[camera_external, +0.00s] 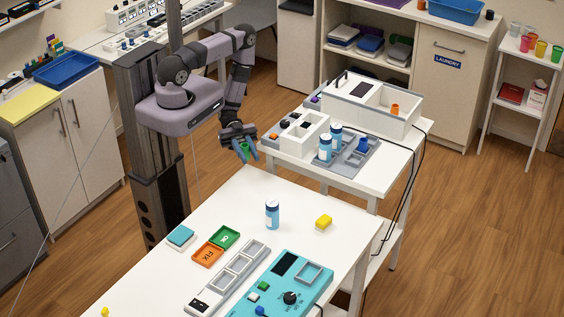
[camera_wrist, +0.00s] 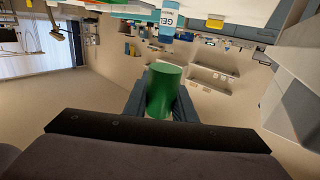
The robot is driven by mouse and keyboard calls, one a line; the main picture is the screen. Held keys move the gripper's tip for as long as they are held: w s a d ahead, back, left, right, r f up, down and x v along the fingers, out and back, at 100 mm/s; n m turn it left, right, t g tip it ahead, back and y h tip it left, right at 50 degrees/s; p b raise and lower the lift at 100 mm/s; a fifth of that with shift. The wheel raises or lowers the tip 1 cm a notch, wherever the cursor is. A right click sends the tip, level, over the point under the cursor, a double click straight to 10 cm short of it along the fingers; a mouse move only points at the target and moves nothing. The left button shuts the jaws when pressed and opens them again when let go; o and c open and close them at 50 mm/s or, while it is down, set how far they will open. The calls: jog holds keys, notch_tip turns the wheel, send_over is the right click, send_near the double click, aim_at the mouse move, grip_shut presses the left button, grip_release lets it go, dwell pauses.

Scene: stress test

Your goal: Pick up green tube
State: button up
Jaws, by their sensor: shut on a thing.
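The green tube (camera_wrist: 164,90) is held between the fingers of my gripper (camera_wrist: 160,108) in the wrist view. My gripper is shut on it. In the external view my gripper (camera_external: 245,150) hangs in the air past the far edge of the front white table. Only a small part of the green tube (camera_external: 245,149) shows there between the fingers. The tube appears clear of any surface.
The front white table (camera_external: 215,209) bears a white-and-blue bottle (camera_external: 272,214), a yellow block (camera_external: 323,222), green and orange trays (camera_external: 208,254) and a teal device (camera_external: 312,293). The second table holds two blue bottles (camera_external: 325,148) and a white box (camera_external: 391,124) near my gripper.

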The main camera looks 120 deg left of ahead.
notch_tip(320, 180, up, 8)
jog(key=p, duration=0.5)
jog(key=shift+r+p, duration=0.2)
jog(key=shift+p, duration=0.2)
